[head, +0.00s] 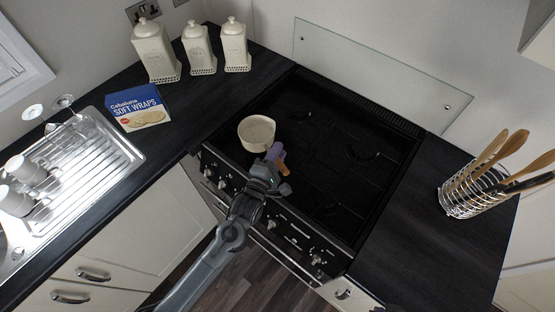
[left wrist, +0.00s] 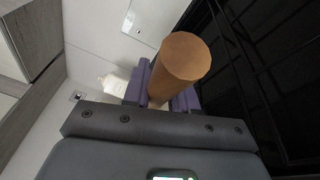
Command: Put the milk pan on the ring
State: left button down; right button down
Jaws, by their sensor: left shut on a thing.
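The cream milk pan (head: 256,132) is at the left front part of the black hob (head: 335,180). I cannot tell whether it rests on the ring or is held just above it. My left gripper (head: 272,158) is shut on the pan's brown wooden handle, at the pan's right front side. In the left wrist view the round end of the handle (left wrist: 183,58) sticks up between the purple fingers (left wrist: 160,88). The pan's bowl is hidden in that view. The ring under the pan is covered by it. My right gripper is not in view.
A blue soft wraps box (head: 138,107) and several cream canisters (head: 197,48) stand on the left worktop. A steel drainer (head: 90,160) with cups is at far left. A wire utensil holder (head: 471,192) stands on the right worktop. The hob's right side is clear.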

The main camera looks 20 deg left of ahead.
pick_arm(q)
notch_tip(320, 180, down, 3)
jog(key=shift+r+b, duration=0.15)
jog(key=shift+b, duration=0.65)
jog(key=shift+f, duration=0.2)
jog(key=c, duration=0.9)
grip_release()
